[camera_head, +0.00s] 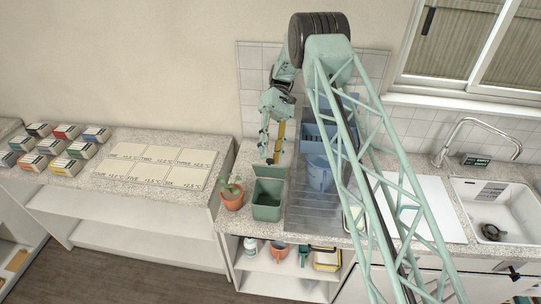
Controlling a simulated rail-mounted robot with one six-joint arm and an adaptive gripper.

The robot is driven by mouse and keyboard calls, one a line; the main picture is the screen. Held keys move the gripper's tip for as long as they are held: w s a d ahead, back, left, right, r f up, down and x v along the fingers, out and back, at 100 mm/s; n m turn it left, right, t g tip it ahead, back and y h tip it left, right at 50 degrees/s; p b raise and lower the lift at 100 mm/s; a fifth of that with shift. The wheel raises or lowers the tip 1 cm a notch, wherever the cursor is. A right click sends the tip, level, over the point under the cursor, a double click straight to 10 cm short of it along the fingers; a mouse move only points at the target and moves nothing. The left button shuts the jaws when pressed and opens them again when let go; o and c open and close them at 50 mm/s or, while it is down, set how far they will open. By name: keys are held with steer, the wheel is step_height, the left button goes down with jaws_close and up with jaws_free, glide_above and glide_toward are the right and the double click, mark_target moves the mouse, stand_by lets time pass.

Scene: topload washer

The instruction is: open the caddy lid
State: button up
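The green caddy (266,212) stands on the stone counter, to the right of a potted plant. Its lid (269,171) appears raised at the back, and the dark inside of the caddy shows in front of it. My gripper (270,159) points down just behind and above the raised lid. Whether it touches the lid I cannot tell. The fingers are small and dark here, and their opening is not clear.
A terracotta plant pot (232,201) stands close left of the caddy. To the right are a blue rack (316,137), a blue jug (319,174) and a ribbed drainer (313,214). A sink (510,207) is at far right. My own lattice arm crosses the right side.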

step_height(320, 180, up, 9)
stand_by(0.6)
steer(key=shift+c, duration=0.7)
